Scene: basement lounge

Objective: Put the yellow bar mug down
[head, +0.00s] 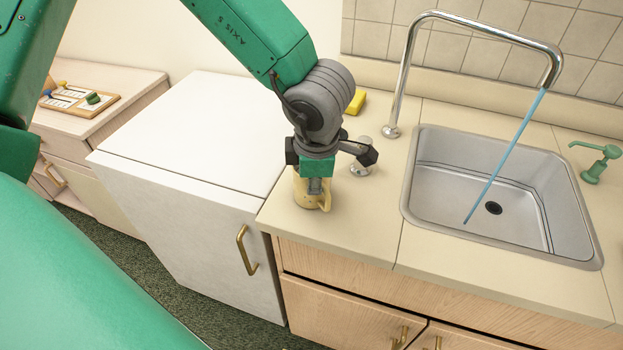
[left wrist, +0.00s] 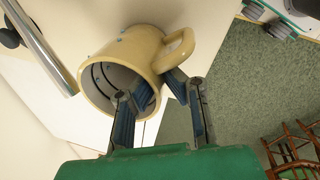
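The yellow bar mug (head: 301,192) is at the front left corner of the counter, left of the sink, seemingly upright with its handle to the right. My left gripper (head: 316,187) points down at it from above and hides much of its rim. In the left wrist view the mug (left wrist: 135,48) has its mouth towards me. One finger of the left gripper (left wrist: 160,90) is inside the mouth, the other outside by the handle, with the mug wall pinched between them. Whether the base touches the counter is not clear. My right gripper is out of view.
Blue water runs from the tap (head: 398,70) into the steel sink (head: 412,190). A yellow sponge (head: 356,102) lies behind my gripper. A green soap dispenser (head: 595,165) stands right of the sink. The white cabinet top (head: 200,130) at left is clear.

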